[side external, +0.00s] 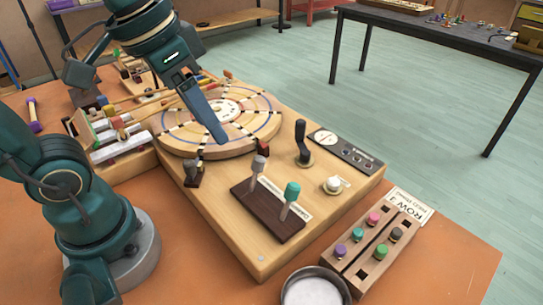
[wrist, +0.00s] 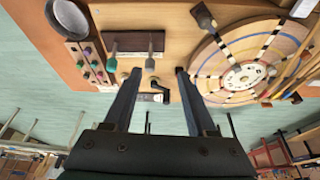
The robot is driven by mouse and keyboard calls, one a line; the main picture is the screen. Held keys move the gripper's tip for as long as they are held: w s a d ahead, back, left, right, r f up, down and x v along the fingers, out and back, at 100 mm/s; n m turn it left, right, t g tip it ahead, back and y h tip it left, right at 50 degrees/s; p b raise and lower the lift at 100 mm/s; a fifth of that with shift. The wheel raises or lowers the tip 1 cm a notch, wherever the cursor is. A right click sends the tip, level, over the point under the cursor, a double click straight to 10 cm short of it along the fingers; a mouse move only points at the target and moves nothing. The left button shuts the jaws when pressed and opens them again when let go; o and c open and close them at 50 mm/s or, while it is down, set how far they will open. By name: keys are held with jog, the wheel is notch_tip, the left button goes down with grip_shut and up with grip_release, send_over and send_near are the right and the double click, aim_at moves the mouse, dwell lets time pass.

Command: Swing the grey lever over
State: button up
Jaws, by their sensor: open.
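The grey lever (side external: 259,166) is a short stalk with a grey knob on a dark brown base (side external: 262,222). A teal-knobbed lever (side external: 292,191) stands beside it on the same base, and both lean a similar way. In the wrist view the grey knob (wrist: 150,64) is near the gap between my fingertips, and the teal knob (wrist: 111,64) is to its left. My gripper (wrist: 159,71) is open and empty. In the side view it is above the round wheel's near edge (side external: 220,138), up and left of the grey lever, apart from it.
A black crank (side external: 302,145) stands right of the levers. The round wooden wheel (side external: 182,138) lies behind them. A dark-headed block (side external: 193,174) stands left of the lever base. A peg rack (side external: 375,245) and a round bowl (side external: 312,288) are at the front right.

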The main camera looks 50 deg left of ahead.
aim_at(258, 157)
jog(key=w+f+g, duration=0.1)
jog(key=w, duration=0.1)
jog(key=w+d+g, duration=0.1)
jog(key=w, duration=0.1)
jog(key=w+d+f+m+g, duration=0.1)
jog(key=w, duration=0.2)
jog(key=shift+f+g, duration=0.35)
jog(key=shift+g, duration=0.05)
jog(key=shift+f, duration=0.65)
jog(key=shift+d+f, duration=0.2)
jog(key=shift+f, duration=2.25)
grip_shut()
